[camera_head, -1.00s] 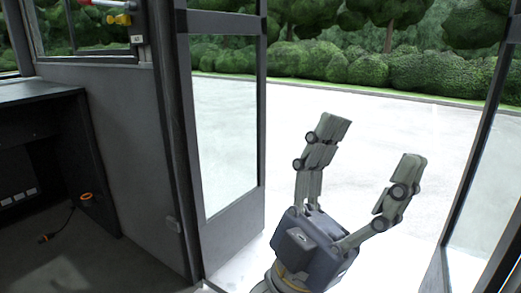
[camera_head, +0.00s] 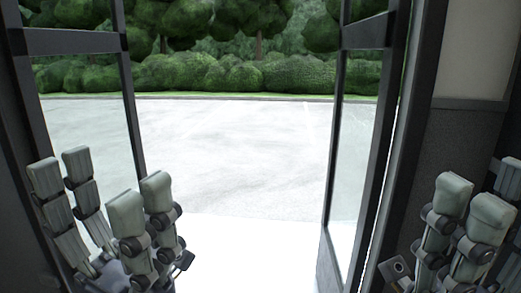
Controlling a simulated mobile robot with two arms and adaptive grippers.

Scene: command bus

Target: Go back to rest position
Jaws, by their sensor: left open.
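My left gripper (camera_head: 101,190) is at the lower left, in front of the open doorway. Its grey fingers point up and stand apart, with nothing between them. My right gripper (camera_head: 485,205) is at the lower right, in front of the dark wall panel. Its fingers also point up, but the right frame edge cuts it off and its near fingers cover part of the rest. I see no object in it, and its opening is unclear.
The left door panel (camera_head: 75,42) and right door panel (camera_head: 372,150) frame the open doorway. Pale pavement (camera_head: 235,145) lies clear outside, with green hedges (camera_head: 215,75) beyond. A dark wall panel (camera_head: 455,140) stands right of the doorway.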

